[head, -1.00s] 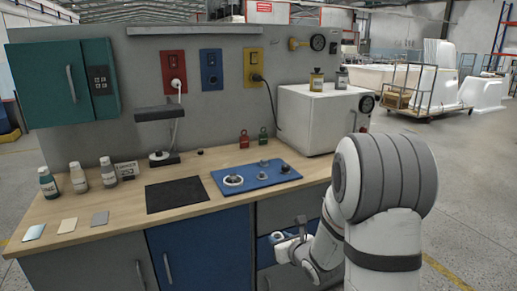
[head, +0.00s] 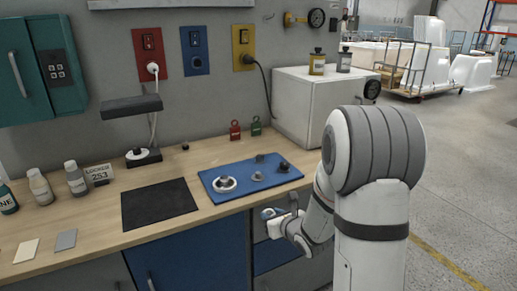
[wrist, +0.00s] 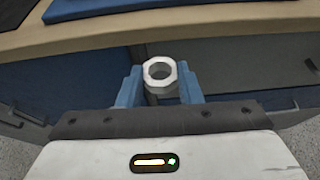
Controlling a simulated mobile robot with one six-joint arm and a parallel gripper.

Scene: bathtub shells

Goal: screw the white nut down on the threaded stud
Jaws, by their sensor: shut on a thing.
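A white hexagonal nut (wrist: 147,76) with a round hole sits between the two blue fingers of my gripper (wrist: 160,88) in the wrist view. The fingers press it from both sides. In the head view my gripper (head: 272,212) is in front of the bench's front edge, apart from the blue board (head: 235,190). The board lies on the bench and carries several dark fittings: one inside a white ring (head: 224,190), a small one (head: 257,177) in the middle, and others toward the back and right. I cannot tell which is the threaded stud.
A black mat (head: 158,207) lies left of the board. A white box-shaped appliance (head: 305,105) stands at the back right of the bench. Red (head: 235,132) and green (head: 256,128) padlock-like items stand behind the board. Bottles (head: 76,180) stand at the left.

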